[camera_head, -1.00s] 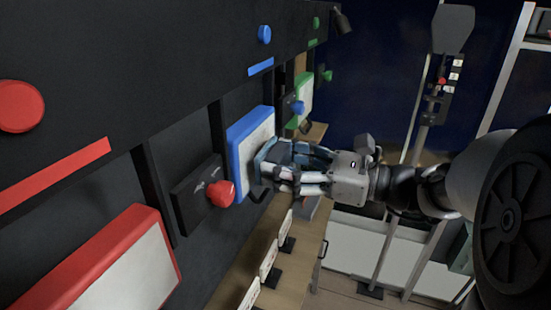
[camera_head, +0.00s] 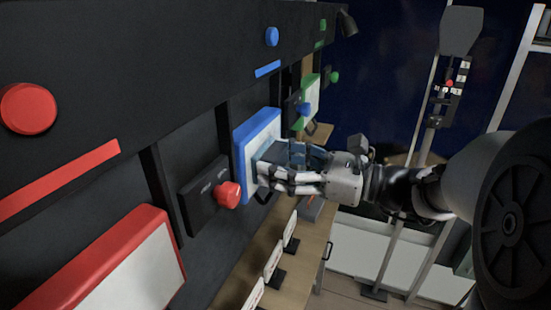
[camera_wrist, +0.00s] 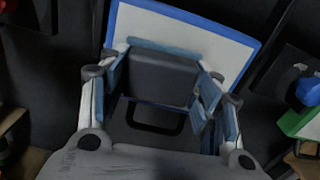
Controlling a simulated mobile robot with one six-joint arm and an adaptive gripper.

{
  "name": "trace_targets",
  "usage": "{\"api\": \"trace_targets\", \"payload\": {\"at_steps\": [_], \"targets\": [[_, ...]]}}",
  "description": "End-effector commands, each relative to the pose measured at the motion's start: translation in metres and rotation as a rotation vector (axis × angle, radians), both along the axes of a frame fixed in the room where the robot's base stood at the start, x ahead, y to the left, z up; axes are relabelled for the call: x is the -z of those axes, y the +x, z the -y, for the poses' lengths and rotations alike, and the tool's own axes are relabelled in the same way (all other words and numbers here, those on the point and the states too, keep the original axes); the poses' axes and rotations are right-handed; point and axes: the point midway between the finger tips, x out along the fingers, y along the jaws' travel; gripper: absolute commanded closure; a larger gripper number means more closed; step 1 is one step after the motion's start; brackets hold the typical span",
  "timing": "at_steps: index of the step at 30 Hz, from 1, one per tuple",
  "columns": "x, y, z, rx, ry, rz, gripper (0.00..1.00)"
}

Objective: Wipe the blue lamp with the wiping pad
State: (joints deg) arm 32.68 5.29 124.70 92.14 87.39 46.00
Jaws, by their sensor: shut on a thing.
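The blue lamp (camera_head: 262,137) is a white panel in a thick blue frame on the dark wall; it also fills the top of the wrist view (camera_wrist: 185,36). The fingers hide most of the pad in the head view.
A red-framed lamp (camera_head: 130,270) is at lower left, and a green-framed one (camera_head: 310,98) lies beyond. A red button box (camera_head: 205,195) juts out beside the blue lamp. Below is a wooden counter (camera_head: 283,268) with several small cards. A light stand (camera_head: 412,180) is behind my arm.

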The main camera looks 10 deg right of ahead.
Motion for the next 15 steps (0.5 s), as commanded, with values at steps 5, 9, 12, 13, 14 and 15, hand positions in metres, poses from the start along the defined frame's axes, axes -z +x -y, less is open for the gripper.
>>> {"api": "trace_targets", "payload": {"at_steps": [5, 9, 12, 13, 14, 15], "targets": [[-0.001, 0.003, 0.002, 0.0, 0.001, -0.001, 0.61], [-0.001, 0.013, 0.01, 0.0, 0.001, -0.001, 0.61], [-0.001, 0.02, 0.016, 0.0, 0.001, -0.001, 0.61], [-0.001, 0.022, 0.017, 0.0, 0.001, -0.001, 0.61], [-0.001, 0.024, 0.019, 0.0, 0.001, -0.001, 0.61], [-0.001, 0.026, 0.021, 0.0, 0.001, -0.001, 0.61]]}}
